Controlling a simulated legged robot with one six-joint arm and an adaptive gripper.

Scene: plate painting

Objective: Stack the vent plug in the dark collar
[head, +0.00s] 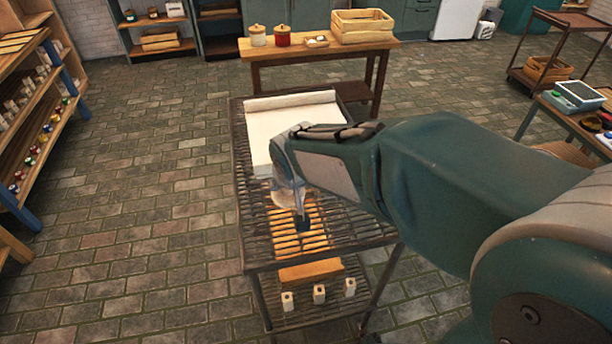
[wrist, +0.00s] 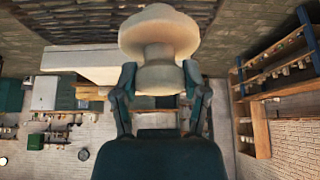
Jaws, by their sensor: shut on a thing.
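The vent plug (wrist: 158,40) is a pale cream, spool-like piece with a wide rounded head, a narrower neck and a second rounded flange. It fills the top middle of the wrist view. My gripper (wrist: 160,82) has its two dark teal fingers on either side of the lower flange and is shut on it. In the head view my gripper (head: 296,212) hangs over the slatted metal table (head: 350,228), above its orange-lit slats. A pale bit of the plug (head: 281,199) shows beside the fingers. I cannot make out the dark collar in either view; my arm covers part of the table.
A white slab (head: 268,122) with a raised back edge lies on the table's far end. The lower shelf holds a wooden block (head: 311,271) and several small pale blocks (head: 319,294). A wooden bench (head: 330,50) with jars and a crate stands behind. Shelves (head: 36,120) stand left.

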